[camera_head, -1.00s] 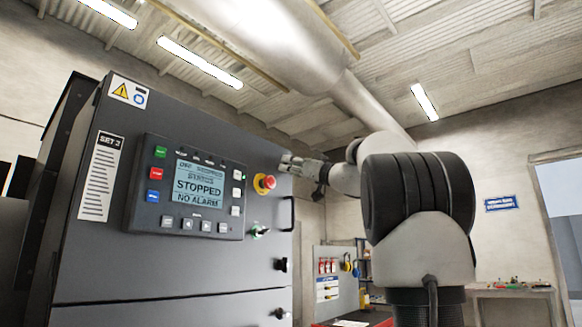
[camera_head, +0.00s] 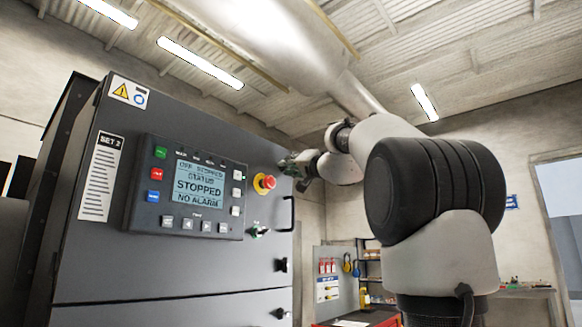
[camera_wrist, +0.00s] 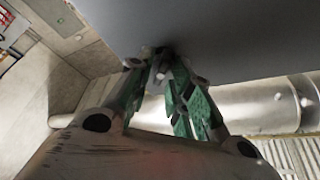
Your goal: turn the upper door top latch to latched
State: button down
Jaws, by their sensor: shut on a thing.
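The upper door (camera_head: 100,240) of the grey genset cabinet fills the left of the head view and is closed. My gripper (camera_head: 287,165) is at the door's upper right edge. In the wrist view, the green fingers of my gripper (camera_wrist: 160,68) are shut on the small top latch (camera_wrist: 162,52) at the grey door face. The latch is mostly hidden between the fingertips, and I cannot tell its angle. In the head view my gripper covers it.
A red stop button (camera_head: 264,183), a control panel (camera_head: 190,188), a key switch (camera_head: 260,231) and a black door handle (camera_head: 287,213) are close by. A lower dark latch (camera_head: 281,265) sits below. A red bench (camera_head: 355,319) is behind.

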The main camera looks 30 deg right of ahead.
jog(key=m+g+h, duration=0.1)
jog(key=m, duration=0.2)
jog(key=m+g+h, duration=0.1)
jog(key=m, duration=0.3)
jog(key=m+g, duration=0.1)
jog(key=m, duration=0.2)
jog(key=shift+m+h, duration=0.4)
jog(key=c, duration=1.5)
grip_release()
jog(key=s, duration=1.2)
jog(key=shift+a, duration=0.3)
